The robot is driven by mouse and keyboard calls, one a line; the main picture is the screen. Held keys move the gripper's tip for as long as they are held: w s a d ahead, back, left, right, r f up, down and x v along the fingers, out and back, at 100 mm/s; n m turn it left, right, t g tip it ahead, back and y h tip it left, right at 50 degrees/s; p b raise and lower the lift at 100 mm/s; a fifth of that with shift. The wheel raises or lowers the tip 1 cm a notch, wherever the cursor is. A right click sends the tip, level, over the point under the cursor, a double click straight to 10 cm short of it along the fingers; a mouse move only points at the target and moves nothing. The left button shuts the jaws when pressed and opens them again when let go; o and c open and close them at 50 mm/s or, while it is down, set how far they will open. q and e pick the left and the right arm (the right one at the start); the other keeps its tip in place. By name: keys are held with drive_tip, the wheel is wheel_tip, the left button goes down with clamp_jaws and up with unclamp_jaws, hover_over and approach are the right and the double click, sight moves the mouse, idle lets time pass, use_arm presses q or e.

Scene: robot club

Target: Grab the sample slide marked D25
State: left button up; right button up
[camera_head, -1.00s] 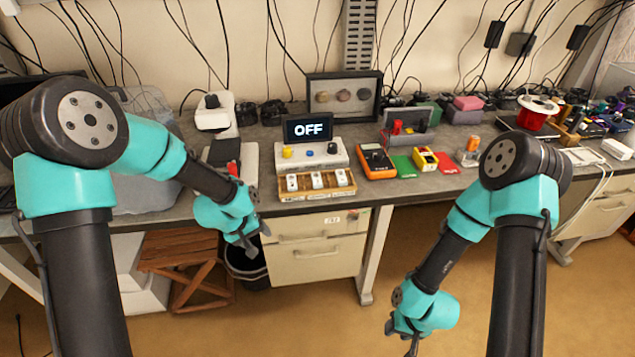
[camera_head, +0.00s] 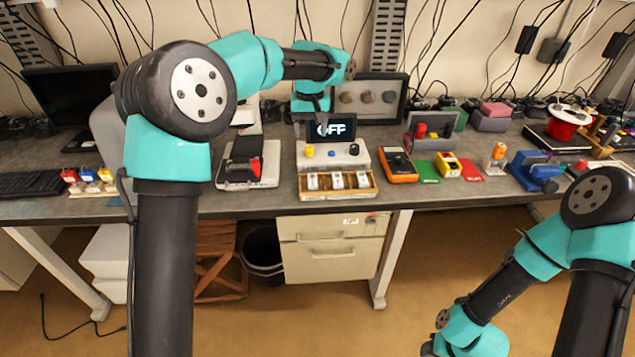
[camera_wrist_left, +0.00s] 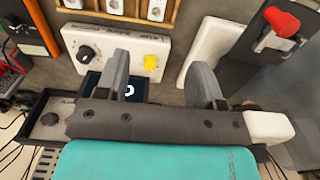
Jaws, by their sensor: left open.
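A wooden tray (camera_head: 340,193) holds three white slides: a left one (camera_head: 312,181), a middle one (camera_head: 337,180) and a right one (camera_head: 363,179). Their markings are too small to read, so I cannot tell which is D25. The tray's edge also shows at the top of the left wrist view (camera_wrist_left: 120,17). My left gripper (camera_head: 318,124) is open and empty, raised above the back of the white control box (camera_head: 333,156), in front of the display. In the left wrist view its fingers (camera_wrist_left: 161,66) are spread apart. My right gripper's fingers are below the head view's edge.
The OFF display (camera_head: 335,130) stands behind the box, with a framed case (camera_head: 370,97) behind it. A white device with a red part (camera_head: 247,171) lies left of the tray. An orange meter (camera_head: 399,165) lies right. Bench is clear before the tray.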

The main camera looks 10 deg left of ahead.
use_arm(q)
drive_tip(key=shift+f, duration=0.15)
hover_over(313, 180)
drive_tip(key=f, duration=1.1)
drive_tip(key=shift+s+a, duration=0.15)
drive_tip(key=shift+a, duration=0.1)
drive_tip(key=shift+f, duration=0.55)
drive_tip(key=shift+w+d+f, duration=0.1)
drive_tip(key=shift+f, duration=1.2)
drive_tip(key=shift+w+d+f, duration=0.1)
drive_tip(key=shift+f, duration=1.2)
drive_tip(key=shift+c, duration=0.2)
drive_tip(key=c, duration=1)
drive_tip(key=shift+o, duration=0.2)
drive_tip(key=shift+r, duration=0.1)
